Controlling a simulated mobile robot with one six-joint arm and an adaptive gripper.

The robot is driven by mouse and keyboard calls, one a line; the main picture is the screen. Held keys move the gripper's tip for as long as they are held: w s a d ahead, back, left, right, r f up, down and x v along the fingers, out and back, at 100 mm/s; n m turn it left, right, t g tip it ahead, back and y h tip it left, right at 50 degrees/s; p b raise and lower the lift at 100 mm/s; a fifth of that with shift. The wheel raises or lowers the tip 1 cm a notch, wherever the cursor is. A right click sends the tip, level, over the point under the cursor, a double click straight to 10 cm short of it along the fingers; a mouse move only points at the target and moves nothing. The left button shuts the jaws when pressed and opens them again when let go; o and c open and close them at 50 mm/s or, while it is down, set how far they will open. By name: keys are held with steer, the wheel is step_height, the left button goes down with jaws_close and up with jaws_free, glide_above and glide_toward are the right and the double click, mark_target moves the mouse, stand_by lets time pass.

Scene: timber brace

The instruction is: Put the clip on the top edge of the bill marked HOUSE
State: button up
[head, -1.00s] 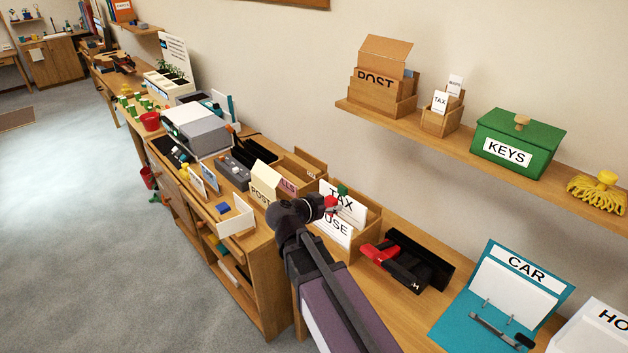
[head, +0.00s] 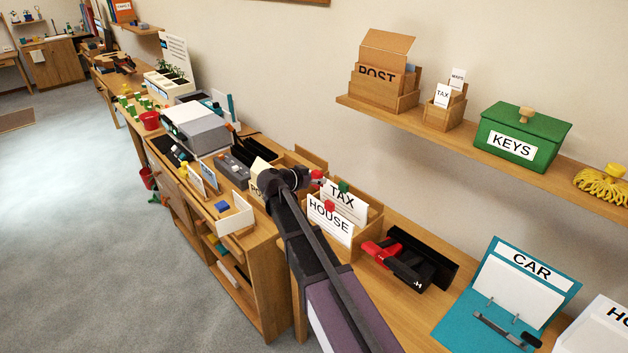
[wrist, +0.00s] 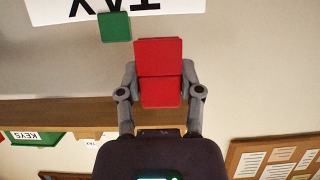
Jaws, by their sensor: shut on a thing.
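My gripper (head: 310,178) is shut on a red clip (wrist: 160,72), which shows as two stacked red panels between the grey fingers in the wrist view. In the head view the gripper's tip, with red on it (head: 317,174), is above and left of the bill marked HOUSE (head: 329,222). A second red piece (head: 330,206) shows at that bill's top edge, apart from the gripper. Behind HOUSE stands the TAX bill (head: 342,201) with a green clip (head: 343,187) on its top edge. The TAX bill (wrist: 75,10) and green clip (wrist: 115,27) appear upside down in the wrist view.
The bills stand in a wooden holder (head: 372,222) on the bench. A black and red tool (head: 400,266) lies right of it, and a teal CAR binder (head: 465,318) further right. A wooden shelf (head: 450,137) with the green KEYS box (head: 520,135) is above.

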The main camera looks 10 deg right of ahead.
mark_target(315, 200)
steer(key=shift+w+f, duration=0.15)
steer(key=shift+w, duration=0.5)
steer(key=shift+f+b, duration=2.7)
steer(key=shift+a+f+b, duration=0.1)
steer(key=shift+f+b, duration=1.5)
stand_by(0.8)
steer(key=o, duration=1)
steer(key=shift+c, duration=0.2)
steer(key=shift+o, duration=0.9)
